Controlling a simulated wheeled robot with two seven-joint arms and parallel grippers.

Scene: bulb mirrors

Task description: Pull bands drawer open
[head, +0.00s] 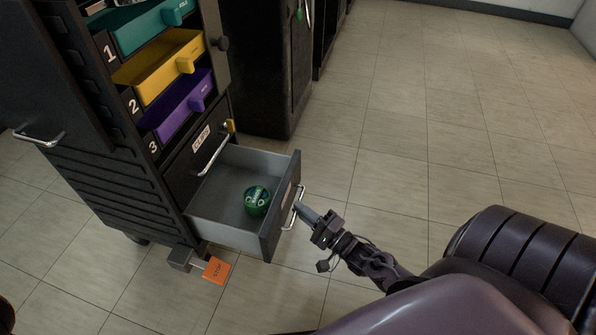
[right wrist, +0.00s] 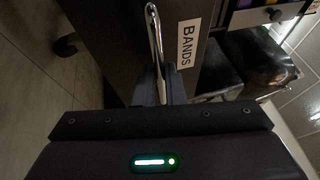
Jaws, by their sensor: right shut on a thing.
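The bands drawer (head: 281,222) is the lowest drawer of the dark cabinet and stands pulled well out, with a grey inside. A green ball-like thing (head: 256,201) lies in it. Its front bears a "BANDS" label, which shows in the right wrist view (right wrist: 188,44). My right gripper (head: 303,210) is shut on the drawer's metal bar handle (head: 294,207); the handle also shows between the fingers in the right wrist view (right wrist: 154,40). My left gripper is not in view.
Above is a shut drawer labelled "CLIPS" (head: 201,138). Higher up, teal (head: 150,27), yellow (head: 160,68) and purple (head: 184,104) drawers stick out. An orange "STOP" tag (head: 217,270) lies at the cabinet's foot. Tiled floor to the right is clear.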

